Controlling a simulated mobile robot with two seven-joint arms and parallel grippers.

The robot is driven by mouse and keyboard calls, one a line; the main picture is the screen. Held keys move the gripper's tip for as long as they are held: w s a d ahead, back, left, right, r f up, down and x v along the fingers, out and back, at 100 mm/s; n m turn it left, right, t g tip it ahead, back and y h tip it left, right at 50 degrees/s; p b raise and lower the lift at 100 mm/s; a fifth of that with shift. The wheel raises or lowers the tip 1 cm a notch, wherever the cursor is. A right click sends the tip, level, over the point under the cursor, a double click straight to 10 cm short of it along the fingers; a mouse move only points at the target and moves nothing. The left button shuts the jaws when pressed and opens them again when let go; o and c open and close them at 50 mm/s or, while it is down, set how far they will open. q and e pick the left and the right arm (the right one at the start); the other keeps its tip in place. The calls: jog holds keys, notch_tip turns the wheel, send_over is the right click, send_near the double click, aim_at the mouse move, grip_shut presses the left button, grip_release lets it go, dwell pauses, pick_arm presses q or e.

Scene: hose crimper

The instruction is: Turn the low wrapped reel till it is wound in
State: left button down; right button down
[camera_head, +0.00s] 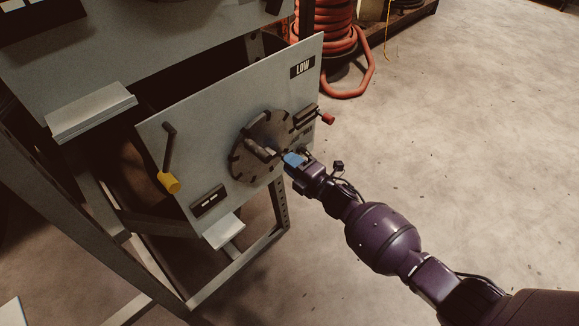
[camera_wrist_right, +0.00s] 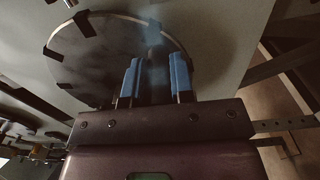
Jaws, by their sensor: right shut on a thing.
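The low reel (camera_head: 240,163) is a dark round disc with notches or tabs around its rim, on a grey panel (camera_head: 170,140) labelled LOW. It also shows in the right wrist view (camera_wrist_right: 95,65). My right gripper (camera_head: 293,160) has blue fingertips and is at the right part of the disc's face. It is shut on a grip of the reel, which the fingers mostly hide. In the right wrist view my blue fingers (camera_wrist_right: 156,78) stand close in front of the disc, near its rim. My left gripper is not in view.
A red hose coil (camera_head: 335,40) stands behind. The concrete floor at right is open.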

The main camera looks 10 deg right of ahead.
jog(key=shift+w+d, duration=0.15)
jog(key=shift+d, duration=0.1)
jog(key=c, duration=1)
grip_release()
jog(key=shift+a+r, duration=0.1)
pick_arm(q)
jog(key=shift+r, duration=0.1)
pick_arm(e)
jog(key=shift+s+d, duration=0.25)
jog(key=shift+s, duration=0.1)
pick_arm(q)
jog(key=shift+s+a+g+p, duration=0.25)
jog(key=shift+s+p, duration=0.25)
jog(key=shift+p, duration=0.75)
pick_arm(e)
jog(key=v, duration=1)
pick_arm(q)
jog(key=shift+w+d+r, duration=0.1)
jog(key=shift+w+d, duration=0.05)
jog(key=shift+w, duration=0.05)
